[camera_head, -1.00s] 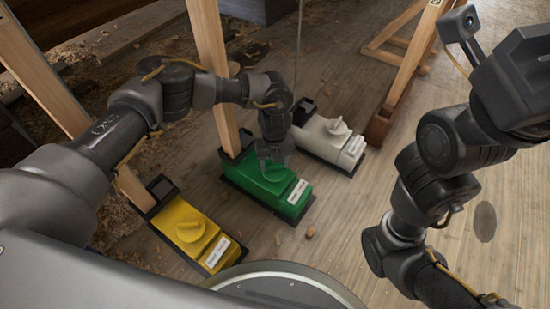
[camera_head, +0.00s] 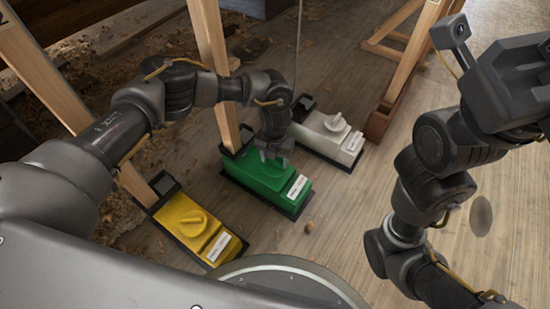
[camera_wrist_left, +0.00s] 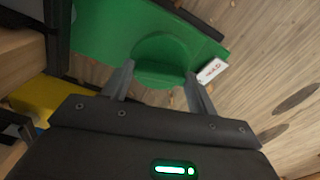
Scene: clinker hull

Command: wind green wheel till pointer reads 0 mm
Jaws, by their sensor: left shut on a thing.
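The green block (camera_head: 255,180) stands on a dark base on the plank floor, beside a wooden prop. Its round green wheel (camera_wrist_left: 160,52) has a raised ridge across it, seen in the left wrist view. My left gripper (camera_head: 272,155) reaches down on it from above. In the left wrist view its fingers (camera_wrist_left: 158,82) sit on either side of the ridge, shut on it. A white label (camera_wrist_left: 212,70) is on the block beside the wheel; its marks are too small to read, and I cannot make out the pointer. My right gripper (camera_head: 525,95) is at the upper right, its fingertips unclear.
A yellow block (camera_head: 188,222) with a similar knob stands to the left, and a white block (camera_head: 330,135) to the right. Wooden props (camera_head: 212,70) rise behind the blocks. Bare planks (camera_head: 340,200) lie clear between the green block and my right arm.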

